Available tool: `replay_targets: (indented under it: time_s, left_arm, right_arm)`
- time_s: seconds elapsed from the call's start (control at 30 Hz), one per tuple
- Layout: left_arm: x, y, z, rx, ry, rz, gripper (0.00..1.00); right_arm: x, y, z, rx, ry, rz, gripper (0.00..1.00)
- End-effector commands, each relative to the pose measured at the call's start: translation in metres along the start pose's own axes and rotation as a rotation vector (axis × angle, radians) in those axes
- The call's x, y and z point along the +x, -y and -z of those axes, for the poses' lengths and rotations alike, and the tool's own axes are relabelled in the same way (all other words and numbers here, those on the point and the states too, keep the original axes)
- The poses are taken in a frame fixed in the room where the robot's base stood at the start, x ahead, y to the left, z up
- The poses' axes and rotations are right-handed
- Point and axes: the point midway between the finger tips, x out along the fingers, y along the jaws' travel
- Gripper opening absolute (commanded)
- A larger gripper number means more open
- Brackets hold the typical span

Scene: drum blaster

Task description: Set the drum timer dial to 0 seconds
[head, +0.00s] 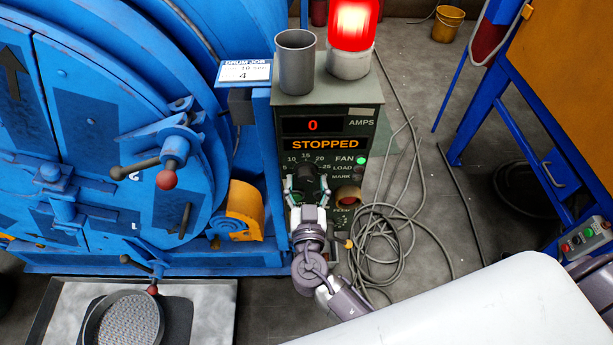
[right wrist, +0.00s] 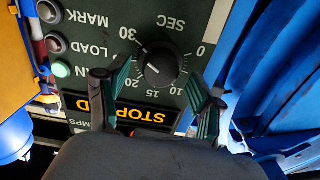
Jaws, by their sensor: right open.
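The drum timer dial (right wrist: 161,66) is a round black knob on the dark green control panel (head: 285,140). Numbers from 0 to 30 and the word SEC ring it; the right wrist view shows them upside down. A pale mark shows on the knob, but I cannot tell exactly which number it points to. My right gripper (right wrist: 160,76) is open, with one finger on each side of the dial and visible gaps to it. In the head view the right gripper (head: 306,186) is in front of the panel and partly hides the dial. My left gripper is not in view.
The panel's displays read 0 AMPS and STOPPED (head: 325,144). A green FAN light (head: 361,161) is lit. A red beacon (head: 352,25) and a grey cup (head: 295,62) stand on top. The blue drum machine (head: 105,80) is left; loose cables (head: 385,245) lie right.

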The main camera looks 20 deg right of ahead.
Motion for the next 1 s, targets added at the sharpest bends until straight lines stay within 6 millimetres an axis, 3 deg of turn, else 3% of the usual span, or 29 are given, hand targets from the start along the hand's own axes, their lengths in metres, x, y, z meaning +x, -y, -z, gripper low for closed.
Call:
replay_targets:
  time_s: [0.4, 0.73, 1.0]
  left_arm:
    - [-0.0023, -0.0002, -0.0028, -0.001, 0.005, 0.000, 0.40]
    - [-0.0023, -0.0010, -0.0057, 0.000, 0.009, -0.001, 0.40]
    - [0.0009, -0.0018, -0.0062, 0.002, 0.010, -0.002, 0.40]
  right_arm:
    - [0.0083, 0.0000, -0.0004, 0.001, 0.001, 0.000, 0.65]
    - [0.0080, 0.0000, -0.0003, 0.001, 0.001, 0.000, 0.10]
    - [0.0079, 0.0000, -0.0013, -0.022, 0.000, 0.001, 0.08]
